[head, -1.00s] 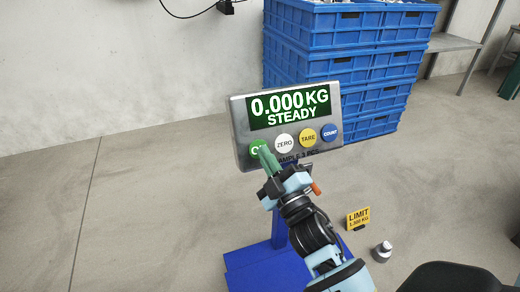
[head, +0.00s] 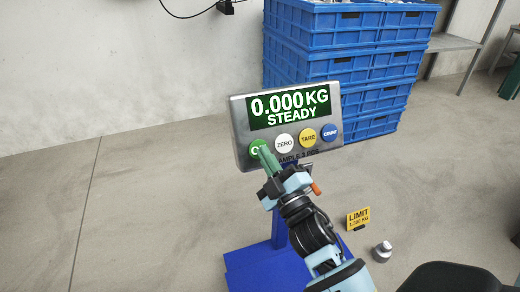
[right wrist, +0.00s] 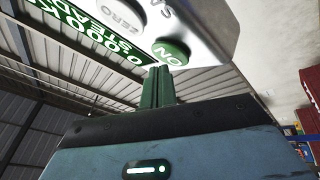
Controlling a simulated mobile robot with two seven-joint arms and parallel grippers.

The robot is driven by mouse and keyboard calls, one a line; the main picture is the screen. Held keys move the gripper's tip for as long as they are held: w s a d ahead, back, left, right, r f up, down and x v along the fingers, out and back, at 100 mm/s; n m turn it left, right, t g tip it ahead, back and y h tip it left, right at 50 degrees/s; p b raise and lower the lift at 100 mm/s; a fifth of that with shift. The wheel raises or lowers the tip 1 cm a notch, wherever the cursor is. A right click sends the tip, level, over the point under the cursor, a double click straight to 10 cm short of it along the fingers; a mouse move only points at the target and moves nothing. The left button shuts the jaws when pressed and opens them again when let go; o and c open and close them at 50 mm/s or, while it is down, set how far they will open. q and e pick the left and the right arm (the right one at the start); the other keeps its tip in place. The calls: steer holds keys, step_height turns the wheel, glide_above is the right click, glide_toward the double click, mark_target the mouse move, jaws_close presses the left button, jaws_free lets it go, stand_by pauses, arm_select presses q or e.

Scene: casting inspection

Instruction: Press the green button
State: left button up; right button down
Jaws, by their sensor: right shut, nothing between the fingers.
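The green ON button (head: 255,147) is at the lower left of a grey scale display panel (head: 240,125) that reads 0.000 KG STEADY. My right gripper (head: 265,151) is shut and empty, and its green fingertips lie over the button's right part in the head view. In the right wrist view the fingertips (right wrist: 158,72) are at the lower edge of the green button (right wrist: 172,52). They look at or very near its face; I cannot tell if it is pressed in. My left gripper is not in view.
White ZERO (head: 284,143), yellow TARE (head: 307,137) and blue COUNT (head: 329,132) buttons sit in a row beside the green one. The panel stands on a blue base (head: 255,268). Stacked blue crates (head: 345,68) stand behind. A yellow limit sign (head: 358,218) and a metal weight (head: 382,252) are at right.

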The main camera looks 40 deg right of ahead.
steer(key=shift+w, duration=0.1)
steer(key=shift+w+d+f, duration=0.1)
steer(key=shift+w+f, duration=0.1)
steer(key=shift+w, duration=0.1)
stand_by(0.6)
steer(key=shift+s+r, duration=0.2)
steer(key=shift+s, duration=0.2)
steer(key=s+a+r+p, duration=0.1)
steer(key=s+r+p, duration=0.1)
steer(key=s, duration=0.3)
steer(key=shift+s+a+r+p, duration=0.15)
steer(key=shift+a+r+p, duration=0.15)
steer(key=shift+p, duration=0.6)
steer(key=shift+f, duration=0.1)
